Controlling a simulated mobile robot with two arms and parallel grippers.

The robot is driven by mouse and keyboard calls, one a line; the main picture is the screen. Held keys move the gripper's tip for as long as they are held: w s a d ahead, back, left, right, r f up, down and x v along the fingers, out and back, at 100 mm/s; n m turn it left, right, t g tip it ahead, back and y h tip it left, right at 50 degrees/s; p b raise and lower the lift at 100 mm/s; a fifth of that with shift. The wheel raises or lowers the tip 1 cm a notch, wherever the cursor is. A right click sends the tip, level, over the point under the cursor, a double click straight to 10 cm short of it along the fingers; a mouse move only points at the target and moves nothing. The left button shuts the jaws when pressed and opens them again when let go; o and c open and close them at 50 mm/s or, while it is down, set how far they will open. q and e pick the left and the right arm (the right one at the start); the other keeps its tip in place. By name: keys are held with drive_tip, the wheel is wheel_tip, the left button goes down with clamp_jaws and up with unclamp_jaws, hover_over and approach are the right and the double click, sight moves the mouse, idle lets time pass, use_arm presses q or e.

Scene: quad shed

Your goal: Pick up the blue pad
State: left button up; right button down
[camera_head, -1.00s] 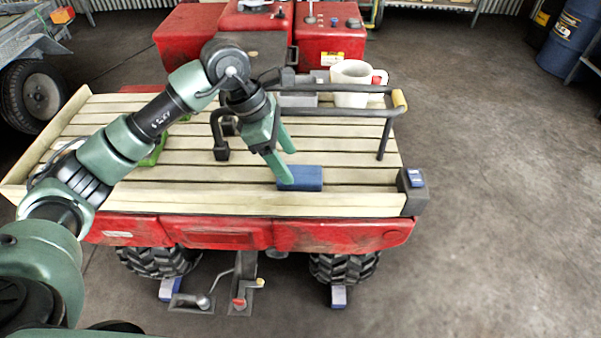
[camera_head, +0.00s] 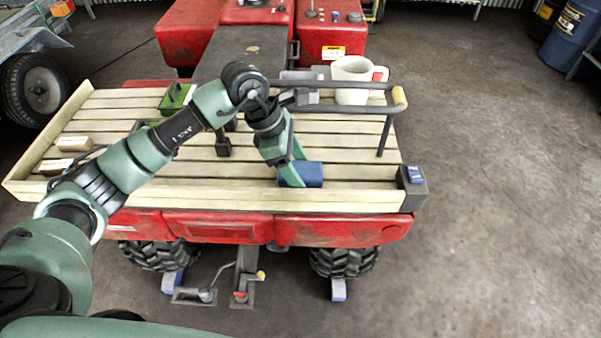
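The blue pad (camera_head: 314,174) lies near the front edge of the slatted wooden cargo bed (camera_head: 350,200), right of its middle. My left gripper (camera_head: 299,172) reaches down over the pad's left end. One green finger shows on the near side of the pad and the other on its far side. The fingers hide part of the pad's left end. I cannot tell whether they press on it or stand open around it. The pad seems to rest on the slats. My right gripper is not in view.
A green box (camera_head: 177,98) and small wooden blocks (camera_head: 73,144) lie left on the bed. A dark block (camera_head: 411,185) sits at the front right corner.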

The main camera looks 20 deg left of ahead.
sight(298, 170)
use_arm(q)
drive_tip(key=c, duration=0.8)
drive_tip(key=shift+r, duration=0.45)
wheel_tip(298, 170, up, 19)
drive_tip(key=b, duration=0.2)
drive_tip(key=shift+r, duration=0.2)
